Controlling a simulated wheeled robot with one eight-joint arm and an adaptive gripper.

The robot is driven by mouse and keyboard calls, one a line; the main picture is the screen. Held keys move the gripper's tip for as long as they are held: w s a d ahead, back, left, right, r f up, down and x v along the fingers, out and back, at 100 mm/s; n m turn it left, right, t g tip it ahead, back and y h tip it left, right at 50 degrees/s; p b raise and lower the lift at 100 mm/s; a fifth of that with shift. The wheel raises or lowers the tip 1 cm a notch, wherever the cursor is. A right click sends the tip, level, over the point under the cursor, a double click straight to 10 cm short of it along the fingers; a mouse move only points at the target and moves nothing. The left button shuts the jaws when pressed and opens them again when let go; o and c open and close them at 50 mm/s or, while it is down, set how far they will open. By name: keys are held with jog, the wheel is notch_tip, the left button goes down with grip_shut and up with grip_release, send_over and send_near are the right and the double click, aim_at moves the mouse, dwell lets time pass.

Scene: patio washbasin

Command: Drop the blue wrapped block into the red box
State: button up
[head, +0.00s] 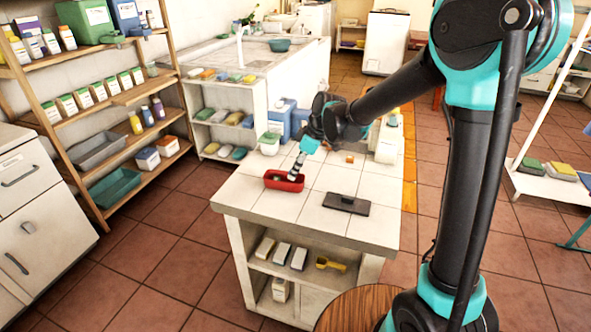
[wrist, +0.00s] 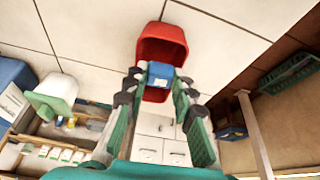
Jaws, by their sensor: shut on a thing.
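The red box (head: 284,181) is a small open tray on the white tiled counter, near its left edge. In the wrist view the red box (wrist: 163,38) is open towards the camera. My gripper (head: 296,174) reaches down at the red box in the head view. In the wrist view my gripper (wrist: 160,84) is shut on the blue wrapped block (wrist: 160,70), which lies between the fingertips and overlaps the box's opening. The block's height above the box floor cannot be told. In the head view the block is too small or hidden to make out.
A dark flat object (head: 346,204) lies on the counter (head: 320,222) right of the box. A white-and-green container (head: 269,143) and blue boxes (head: 283,120) stand behind. A small orange block (head: 350,160) lies farther back. Tiles around the box are mostly clear.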

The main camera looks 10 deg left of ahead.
jog(key=o, duration=0.9)
jog(key=shift+o, duration=0.2)
jog(key=v, duration=1.2)
